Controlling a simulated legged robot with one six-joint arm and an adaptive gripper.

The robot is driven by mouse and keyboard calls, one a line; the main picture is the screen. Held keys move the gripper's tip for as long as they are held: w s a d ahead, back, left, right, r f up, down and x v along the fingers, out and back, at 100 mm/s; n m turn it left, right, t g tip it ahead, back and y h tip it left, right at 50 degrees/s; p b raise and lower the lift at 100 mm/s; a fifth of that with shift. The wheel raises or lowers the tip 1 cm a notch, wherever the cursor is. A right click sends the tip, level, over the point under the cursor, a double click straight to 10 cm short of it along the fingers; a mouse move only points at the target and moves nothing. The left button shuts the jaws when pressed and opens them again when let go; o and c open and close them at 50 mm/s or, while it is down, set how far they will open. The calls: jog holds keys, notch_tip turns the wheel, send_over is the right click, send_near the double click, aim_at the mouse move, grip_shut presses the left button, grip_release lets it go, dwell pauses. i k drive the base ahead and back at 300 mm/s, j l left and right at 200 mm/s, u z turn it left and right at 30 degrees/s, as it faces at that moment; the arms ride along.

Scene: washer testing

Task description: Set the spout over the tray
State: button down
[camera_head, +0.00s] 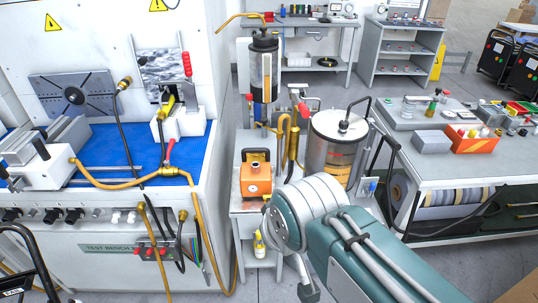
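A thin brass spout (243,17) rises from the black cap of a tall clear canister (264,68). It points left, its bent tip near the white machine wall. A shorter clear cylinder (333,150) with amber fluid has a dark bent tube (358,104) on its lid; I cannot tell which tube the task means. The blue bench top (115,157) lies at left; no thing is clearly identifiable as the tray. My grey-green arm reaches in from the lower right. A small grey piece below its joint may be part of my gripper (308,291); its fingers are not distinguishable.
An orange box (256,181) sits on the narrow stand between the test bench and the right worktable (440,170). Brass and black hoses (130,183) cross the bench. An orange bin (474,142) is on the worktable. Grey floor shows behind.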

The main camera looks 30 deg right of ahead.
aim_at(264, 120)
jog(key=i+l+z, duration=0.2)
jog(key=i+l, duration=0.15)
jog(key=i, duration=0.15)
jog(key=i+l+z, duration=0.2)
jog(key=i, duration=0.3)
